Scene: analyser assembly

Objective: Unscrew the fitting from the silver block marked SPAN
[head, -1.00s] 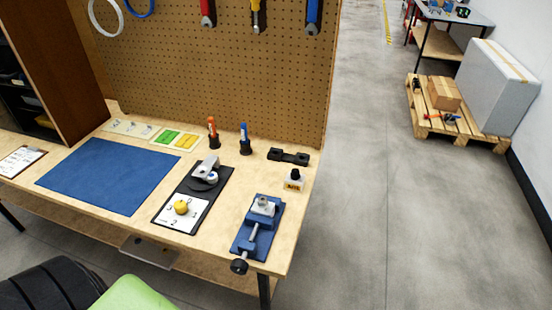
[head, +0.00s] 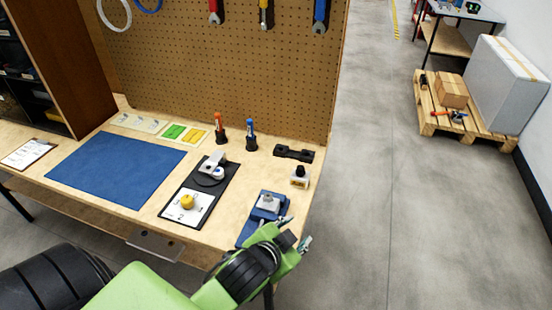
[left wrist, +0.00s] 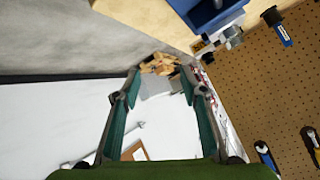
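A small silver block (head: 299,182) with a black fitting on top stands near the bench's right edge in the head view. A yellow label shows on it, too small to read. Another silver block (head: 267,203) sits in the blue vise (head: 250,228) in front of it. I cannot read SPAN on either block. My left gripper (head: 296,232) is open and empty, just right of the vise at the bench's front right edge, and its arm hides part of the vise. In the left wrist view its two fingers (left wrist: 155,100) are wide apart with nothing between them. My right gripper is not in view.
A black holder (head: 293,152) lies behind the labelled block. Two upright tools (head: 251,135) stand near the pegboard (head: 230,70). The blue mat (head: 115,172) is bare.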

